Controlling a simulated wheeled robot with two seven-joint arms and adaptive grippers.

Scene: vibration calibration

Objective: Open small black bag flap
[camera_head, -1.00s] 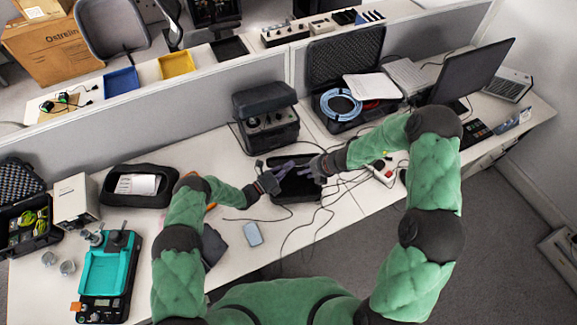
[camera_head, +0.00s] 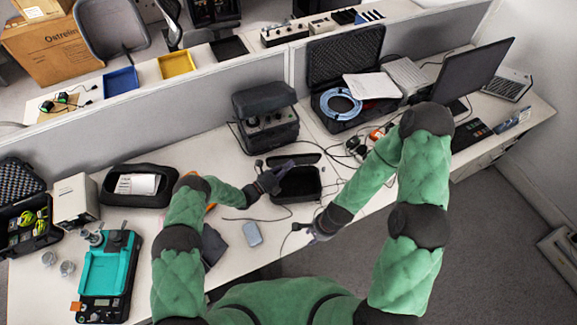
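The small black bag (camera_head: 297,196) lies on the desk in the middle of the head view. Its flap (camera_head: 303,159) stands raised at the back, and the dark inside shows. My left gripper (camera_head: 281,178) is at the bag's left edge, with its fingers spread and one reaching toward the raised flap. I cannot tell whether it touches the flap. My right gripper (camera_head: 301,233) is open and empty by the desk's front edge, below and apart from the bag.
A black instrument case (camera_head: 267,127) stands behind the bag. A case with a blue coiled cable (camera_head: 341,104) is behind to the right. Loose cables lie around the bag.

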